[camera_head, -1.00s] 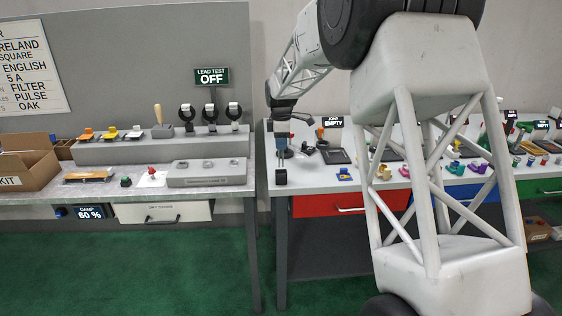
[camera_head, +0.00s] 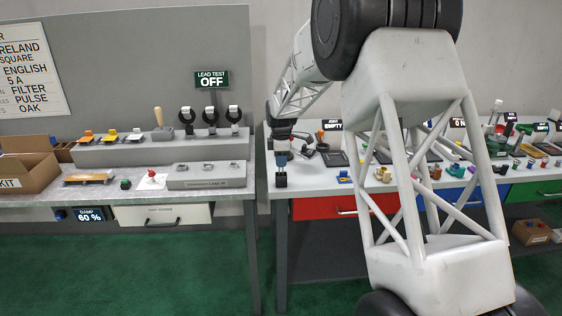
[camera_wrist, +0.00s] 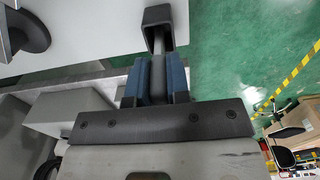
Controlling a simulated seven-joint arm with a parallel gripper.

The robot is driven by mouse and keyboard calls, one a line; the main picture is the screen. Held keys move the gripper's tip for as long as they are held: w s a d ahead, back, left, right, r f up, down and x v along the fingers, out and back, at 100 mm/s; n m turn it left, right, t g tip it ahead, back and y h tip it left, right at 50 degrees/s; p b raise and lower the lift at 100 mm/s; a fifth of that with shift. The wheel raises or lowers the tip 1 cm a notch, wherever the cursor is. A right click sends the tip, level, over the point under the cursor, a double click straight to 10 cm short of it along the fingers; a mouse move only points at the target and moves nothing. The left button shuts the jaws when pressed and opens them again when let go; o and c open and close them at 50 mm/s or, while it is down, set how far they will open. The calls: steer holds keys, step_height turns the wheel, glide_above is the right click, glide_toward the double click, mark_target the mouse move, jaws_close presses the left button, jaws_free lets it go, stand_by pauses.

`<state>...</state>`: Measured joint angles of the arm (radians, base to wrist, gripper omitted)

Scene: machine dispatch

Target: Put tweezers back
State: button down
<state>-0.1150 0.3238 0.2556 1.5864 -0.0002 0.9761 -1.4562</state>
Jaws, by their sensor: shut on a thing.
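My gripper (camera_head: 281,161) points down at the front left corner of the right-hand bench. In the wrist view, its two blue fingers (camera_wrist: 157,62) are closed on a narrow dark grey piece, which I take to be the tweezers (camera_wrist: 157,78). Their far end points to a small black square holder (camera_wrist: 145,15), open on top; it also shows in the head view (camera_head: 280,181) directly below the fingers. I cannot tell how deep the tweezers' tips sit in it. The fingers hide most of the tweezers in the head view.
The right bench (camera_head: 313,182) holds several small coloured parts and stands, partly hidden by my arm. A red drawer (camera_head: 318,208) is below. The left bench (camera_head: 235,187) stands across a narrow gap, with a grey block (camera_head: 207,176) and a cardboard box (camera_head: 30,172).

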steer(key=shift+f, duration=0.3)
steer(key=c, duration=1.1)
jaws_free()
steer(key=shift+r, duration=0.15)
step_height(320, 180, up, 12)
steer(key=shift+f, duration=0.15)
steer(key=shift+r, duration=0.2)
